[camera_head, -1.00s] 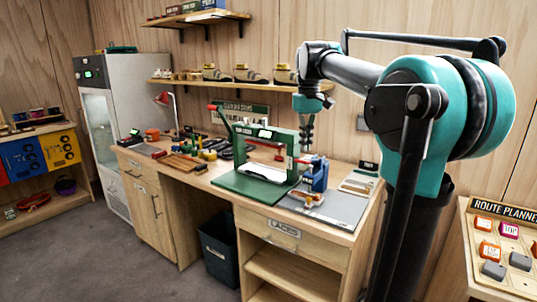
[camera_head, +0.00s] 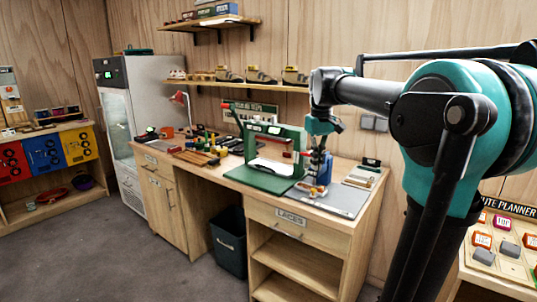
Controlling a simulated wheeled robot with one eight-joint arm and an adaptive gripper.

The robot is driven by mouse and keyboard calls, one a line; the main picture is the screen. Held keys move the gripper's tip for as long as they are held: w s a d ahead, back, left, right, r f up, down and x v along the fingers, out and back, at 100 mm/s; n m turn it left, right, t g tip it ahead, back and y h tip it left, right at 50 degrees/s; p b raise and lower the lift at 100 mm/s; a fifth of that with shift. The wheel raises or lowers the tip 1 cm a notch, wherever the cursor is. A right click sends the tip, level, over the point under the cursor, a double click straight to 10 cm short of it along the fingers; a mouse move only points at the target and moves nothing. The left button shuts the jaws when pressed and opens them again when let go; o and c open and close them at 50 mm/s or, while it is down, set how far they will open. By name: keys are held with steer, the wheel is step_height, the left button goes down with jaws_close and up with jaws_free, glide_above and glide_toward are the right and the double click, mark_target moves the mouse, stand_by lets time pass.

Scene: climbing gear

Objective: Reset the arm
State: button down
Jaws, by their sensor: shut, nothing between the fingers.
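My arm, teal and black, rises at the right of the head view and reaches left over the workbench (camera_head: 230,178). My gripper (camera_head: 319,155) hangs from its end, pointing down, small and dark. It is shut with nothing held. In the picture it overlaps the top of a small blue device (camera_head: 324,172) on the bench's right part. I cannot tell whether they touch. A green press-like frame (camera_head: 262,181) stands just left of it.
A grey mat (camera_head: 342,200) lies at the bench's right end. Tools and holds crowd its left part. Shelves with shoes (camera_head: 262,76) hang behind. A fridge (camera_head: 122,130) stands left, a dark bin (camera_head: 229,240) below the bench. A route planner board (camera_head: 508,240) is at the right. The floor in front is open.

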steer(key=s+d+f+m+t, duration=0.1)
steer(key=s+d+f+m, duration=0.1)
steer(key=s+f, duration=0.8)
steer(key=s+d+f+m+t, duration=0.1)
steer(key=s+f, duration=0.9)
steer(key=f, duration=1)
steer(key=shift+s+d+f+m+t, duration=0.2)
steer(key=shift+s+d+m+t, duration=0.15)
steer(key=shift+m+t, duration=0.35)
